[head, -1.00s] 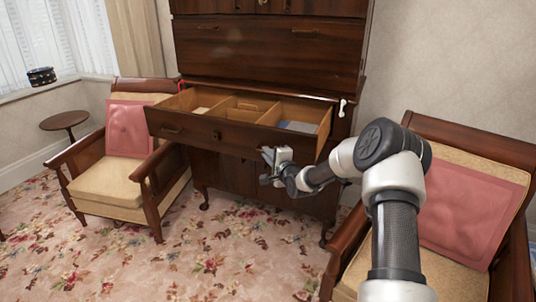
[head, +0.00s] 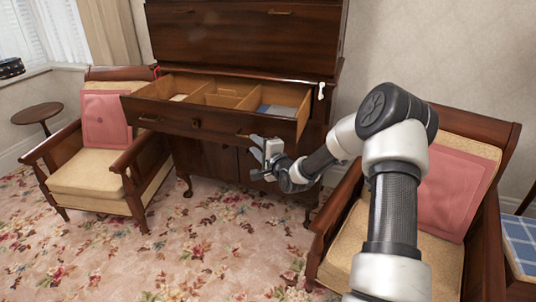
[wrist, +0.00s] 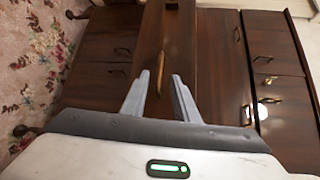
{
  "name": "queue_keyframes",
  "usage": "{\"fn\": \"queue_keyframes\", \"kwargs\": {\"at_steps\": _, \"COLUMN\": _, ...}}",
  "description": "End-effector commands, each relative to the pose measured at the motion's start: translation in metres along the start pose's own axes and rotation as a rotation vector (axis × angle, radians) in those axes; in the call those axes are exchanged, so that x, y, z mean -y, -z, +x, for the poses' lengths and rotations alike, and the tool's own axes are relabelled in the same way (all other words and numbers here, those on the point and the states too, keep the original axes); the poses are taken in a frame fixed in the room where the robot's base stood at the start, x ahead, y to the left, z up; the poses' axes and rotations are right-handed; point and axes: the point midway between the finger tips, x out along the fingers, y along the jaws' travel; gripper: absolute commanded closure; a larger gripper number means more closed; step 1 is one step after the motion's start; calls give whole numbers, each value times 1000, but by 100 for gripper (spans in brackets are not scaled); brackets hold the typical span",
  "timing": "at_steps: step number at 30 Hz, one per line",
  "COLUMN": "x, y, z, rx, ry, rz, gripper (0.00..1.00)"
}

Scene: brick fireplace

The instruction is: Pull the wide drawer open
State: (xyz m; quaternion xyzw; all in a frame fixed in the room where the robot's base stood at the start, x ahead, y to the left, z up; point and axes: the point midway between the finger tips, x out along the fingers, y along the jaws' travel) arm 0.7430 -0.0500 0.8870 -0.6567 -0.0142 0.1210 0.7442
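The wide drawer (head: 168,118) of the dark wooden cabinet stands pulled out in the head view. Its divided inside shows, with a few flat items in it. Its front has a handle toward each side and a round keyhole plate in the middle. My gripper (head: 257,152) is just in front of and below the right part of the drawer front. In the wrist view my gripper (wrist: 161,78) is open, its two fingers apart. A handle (wrist: 162,62) shows beyond and between the fingertips, with no visible grip on it.
An armchair with a pink cushion (head: 106,119) stands left of the cabinet. Another armchair (head: 455,190) stands close on the right, behind my arm. A small round table (head: 37,113) is at the far left. The flowered carpet (head: 190,240) in front is clear.

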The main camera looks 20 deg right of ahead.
Motion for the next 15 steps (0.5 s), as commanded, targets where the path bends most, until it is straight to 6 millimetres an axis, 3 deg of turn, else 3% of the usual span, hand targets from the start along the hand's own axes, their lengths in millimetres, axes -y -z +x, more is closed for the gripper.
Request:
{"fn": "queue_keyframes", "kwargs": {"at_steps": 3, "x": 2, "y": 1, "z": -32, "rx": -1, "ry": -2, "rz": 2, "gripper": 73}}
{"fn": "queue_keyframes", "kwargs": {"at_steps": 9, "x": 2, "y": 0, "z": -76, "rx": 0, "ry": -1, "rz": 1, "gripper": 73}}
{"fn": "queue_keyframes", "kwargs": {"at_steps": 15, "x": 1, "y": 0, "z": -100, "rx": -1, "ry": 0, "rz": 1, "gripper": 73}}
